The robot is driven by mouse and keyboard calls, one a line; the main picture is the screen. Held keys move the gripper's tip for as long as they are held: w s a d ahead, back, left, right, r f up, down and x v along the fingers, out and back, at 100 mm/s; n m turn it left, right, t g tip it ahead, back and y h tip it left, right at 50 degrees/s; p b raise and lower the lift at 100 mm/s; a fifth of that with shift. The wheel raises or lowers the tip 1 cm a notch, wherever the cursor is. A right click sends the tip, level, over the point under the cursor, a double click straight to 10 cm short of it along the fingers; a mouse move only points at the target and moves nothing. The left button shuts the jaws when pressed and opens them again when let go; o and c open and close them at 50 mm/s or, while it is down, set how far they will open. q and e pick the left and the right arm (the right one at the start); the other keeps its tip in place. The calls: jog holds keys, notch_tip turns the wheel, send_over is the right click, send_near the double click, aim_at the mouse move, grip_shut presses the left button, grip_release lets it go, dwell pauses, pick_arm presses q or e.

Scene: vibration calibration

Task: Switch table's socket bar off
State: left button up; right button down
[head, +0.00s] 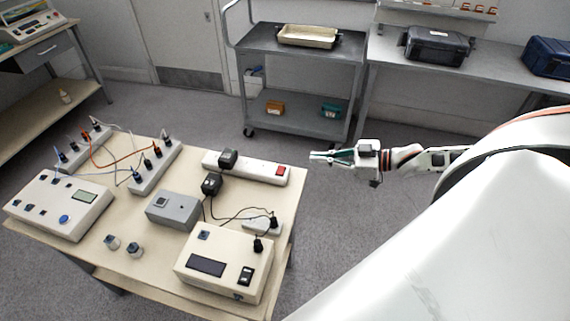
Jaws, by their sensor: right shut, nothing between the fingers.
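The socket bar (245,168) is a long white power strip lying along the far right edge of the table (118,262). A red switch (280,171) sits at its right end. Whether the switch is on or off is too small to tell. My left gripper is out of view.
On the table stand a beige device (225,262), a grey box (173,210), a control box (60,205) and terminal strips with cables (156,167). A grey cart (300,75) and a bench with a black case (437,45) stand behind. The floor beyond the table is clear.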

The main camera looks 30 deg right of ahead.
jog(key=shift+a, duration=0.1)
send_over(288, 171)
jog(key=shift+a+f, duration=0.2)
jog(key=shift+f, duration=0.4)
jog(key=shift+a+f, duration=0.15)
jog(key=shift+f, duration=0.45)
jog(key=f, duration=0.2)
jog(key=shift+d+f, duration=0.25)
jog(key=shift+f, duration=0.15)
jog(key=shift+d+f+b, duration=0.1)
jog(key=shift+f+b, duration=0.25)
jog(key=shift+f, duration=0.3)
